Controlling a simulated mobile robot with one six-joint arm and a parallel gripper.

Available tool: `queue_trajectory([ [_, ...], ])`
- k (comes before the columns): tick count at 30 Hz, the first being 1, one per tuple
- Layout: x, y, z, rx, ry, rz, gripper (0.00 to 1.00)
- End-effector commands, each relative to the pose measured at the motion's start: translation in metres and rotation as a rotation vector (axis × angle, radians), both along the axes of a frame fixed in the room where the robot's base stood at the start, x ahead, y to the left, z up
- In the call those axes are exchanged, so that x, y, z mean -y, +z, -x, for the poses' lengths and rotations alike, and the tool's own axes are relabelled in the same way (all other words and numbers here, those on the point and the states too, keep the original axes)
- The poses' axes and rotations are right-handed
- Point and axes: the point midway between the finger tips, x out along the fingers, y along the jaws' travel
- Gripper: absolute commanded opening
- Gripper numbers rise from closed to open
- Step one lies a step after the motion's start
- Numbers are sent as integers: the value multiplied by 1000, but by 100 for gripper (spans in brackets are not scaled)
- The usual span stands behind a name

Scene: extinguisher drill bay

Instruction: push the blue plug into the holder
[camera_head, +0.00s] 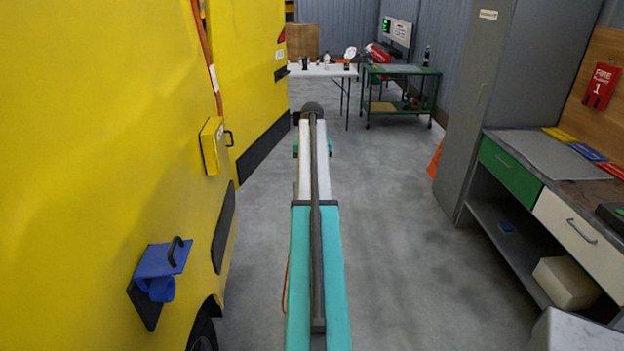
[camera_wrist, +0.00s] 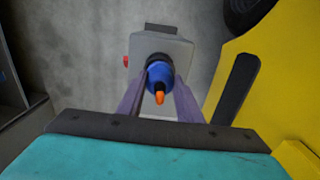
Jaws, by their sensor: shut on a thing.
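The blue plug (camera_wrist: 157,73), with an orange tip and a dark rim, is between the two fingers of my gripper (camera_wrist: 160,84) in the wrist view. The fingers are shut on it, and its orange tip faces the camera. The blue holder (camera_head: 166,259) is fixed to the side of the yellow vehicle at the lower left of the head view. It has a flat plate, a dark hook and a round ring below. My arm reaches straight ahead, well to the right of the holder, so plug and holder are apart. My fingers and the plug cannot be made out in the head view.
The yellow vehicle (camera_head: 90,120) walls the left, with a yellow box (camera_head: 212,146) sticking out. A workbench (camera_head: 535,150) and grey cabinet (camera_head: 500,90) line the right. A white table (camera_head: 322,71) and green cart (camera_head: 400,70) stand at the back. The middle floor is clear.

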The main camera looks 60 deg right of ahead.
Motion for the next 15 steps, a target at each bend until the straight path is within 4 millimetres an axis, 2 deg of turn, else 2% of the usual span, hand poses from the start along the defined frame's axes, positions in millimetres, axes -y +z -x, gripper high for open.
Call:
queue_trajectory([
  [1, 0, 1, 0, 1, 0, 1, 5],
  [2, 0, 1, 0, 1, 0, 1, 34],
  [6, 0, 1, 0, 1, 0, 1, 54],
  [15, 0, 1, 0, 0, 0, 0, 54],
])
